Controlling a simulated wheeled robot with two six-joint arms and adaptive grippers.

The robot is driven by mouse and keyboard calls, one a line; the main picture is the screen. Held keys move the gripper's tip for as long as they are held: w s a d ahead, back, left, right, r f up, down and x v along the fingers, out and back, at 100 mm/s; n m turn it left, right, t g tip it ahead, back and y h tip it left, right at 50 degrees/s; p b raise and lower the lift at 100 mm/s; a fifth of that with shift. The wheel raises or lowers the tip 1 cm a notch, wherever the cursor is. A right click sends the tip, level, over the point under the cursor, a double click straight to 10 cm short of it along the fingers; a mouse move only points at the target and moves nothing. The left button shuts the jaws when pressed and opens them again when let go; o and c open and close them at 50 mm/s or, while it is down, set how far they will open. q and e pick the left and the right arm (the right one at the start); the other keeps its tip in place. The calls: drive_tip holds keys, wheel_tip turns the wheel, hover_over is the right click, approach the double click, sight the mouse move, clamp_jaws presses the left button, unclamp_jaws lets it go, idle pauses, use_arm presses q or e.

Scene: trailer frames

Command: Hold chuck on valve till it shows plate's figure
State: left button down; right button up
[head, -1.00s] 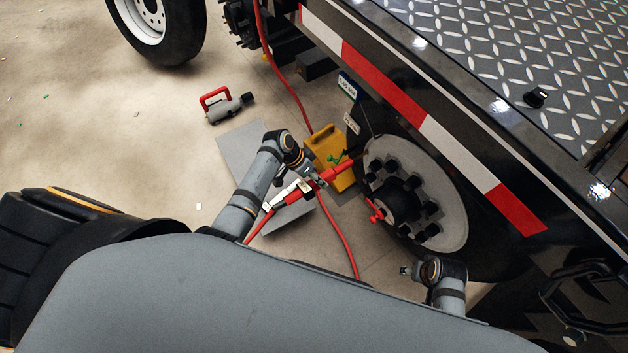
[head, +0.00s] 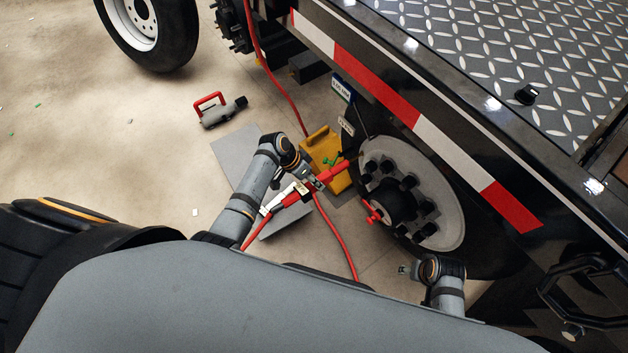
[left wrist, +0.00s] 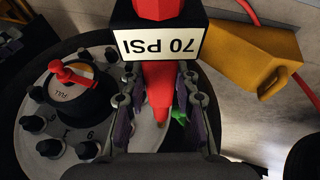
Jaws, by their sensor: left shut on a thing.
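My left gripper (head: 315,181) is shut on a red inflator tool (head: 291,199) with a red hose. The tool's red front end, the chuck (head: 341,169), points at the left edge of the pale wheel (head: 445,215). In the left wrist view the red body (left wrist: 157,88) lies between my fingers, and the white display (left wrist: 160,46) reads 70 PSI, upside down. The valve is hidden, so contact cannot be told. A small plate (head: 342,88) on the trailer's side has print too small to read. My right gripper (head: 404,270) is near the wheel's lower edge, apart from it.
A yellow box (head: 322,146) stands on the floor behind the chuck. A red-handled grey tool (head: 221,111) and a grey sheet (head: 234,150) lie to the left. The wheel hub has a red fitting (head: 373,212) and dark nuts. The trailer's striped side (head: 380,90) overhangs the wheel.

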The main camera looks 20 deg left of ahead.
sight(301, 189)
use_arm(q)
drive_tip(key=shift+w+d, duration=0.45)
drive_tip(key=shift+w, duration=0.15)
idle(2.2)
drive_tip(key=shift+r, duration=0.1)
drive_tip(key=shift+s+a+p, duration=0.75)
drive_tip(key=shift+s+p, duration=0.15)
drive_tip(key=shift+s, duration=0.05)
drive_tip(key=shift+s+a+p, duration=0.7)
drive_tip(key=shift+s, duration=0.25)
drive_tip(key=shift+s+a+p, duration=0.65)
drive_tip(key=shift+s+a, duration=0.05)
drive_tip(key=shift+s, duration=0.2)
drive_tip(key=shift+w, duration=0.1)
